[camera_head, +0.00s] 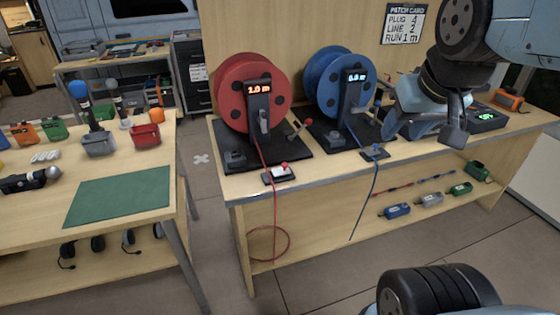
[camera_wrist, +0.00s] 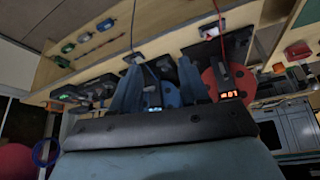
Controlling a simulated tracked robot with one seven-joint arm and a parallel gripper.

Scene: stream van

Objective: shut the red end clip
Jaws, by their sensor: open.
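The red end clip (camera_head: 279,174) sits at the front edge of the bench, below the red reel (camera_head: 252,93). It has a dark base, a pale top and a small red knob. The red line runs from the reel down to the clip and hangs below. I cannot tell the clip's lever angle. My gripper (camera_head: 425,130) is open and empty, to the right of the clip and apart from it, near the blue reel (camera_head: 338,80). In the wrist view, the open fingers (camera_wrist: 160,65) frame the blue reel, and the red clip (camera_wrist: 210,29) shows beyond, to the right.
The blue end clip (camera_head: 374,152) is on the same edge, between the red clip and my gripper. A red-knobbed lever (camera_head: 300,130) rises beside the red reel. Several small boxes lie on the lower shelf (camera_head: 330,235). A table with a green mat (camera_head: 120,195) stands left.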

